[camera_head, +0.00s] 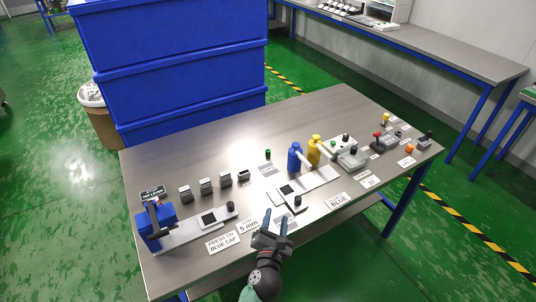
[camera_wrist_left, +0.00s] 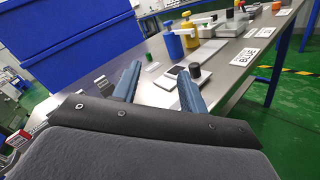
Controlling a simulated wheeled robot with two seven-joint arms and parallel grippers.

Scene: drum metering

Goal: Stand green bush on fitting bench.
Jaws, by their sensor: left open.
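A small green bush (camera_head: 267,154) stands upright on the grey metal bench top (camera_head: 320,106), near the middle and behind the blue bottle's pale board. It also shows as a small green cylinder in the left wrist view (camera_wrist_left: 149,57), beyond my fingers. I cannot tell which part of the place is called the fitting bench; no label with that name is readable. My left gripper (camera_head: 279,213) is open and empty over the bench's front edge, well short of the bush. Its two blue fingers are spread apart in the left wrist view (camera_wrist_left: 158,74). My right gripper is not in view.
A blue bottle (camera_head: 294,160) and a yellow bottle (camera_head: 314,151) stand right of the bush. A blue press (camera_head: 153,225) stands at the left end. Several dark blocks line the middle left. Stacked blue crates (camera_head: 170,60) rise behind. The back right top is clear.

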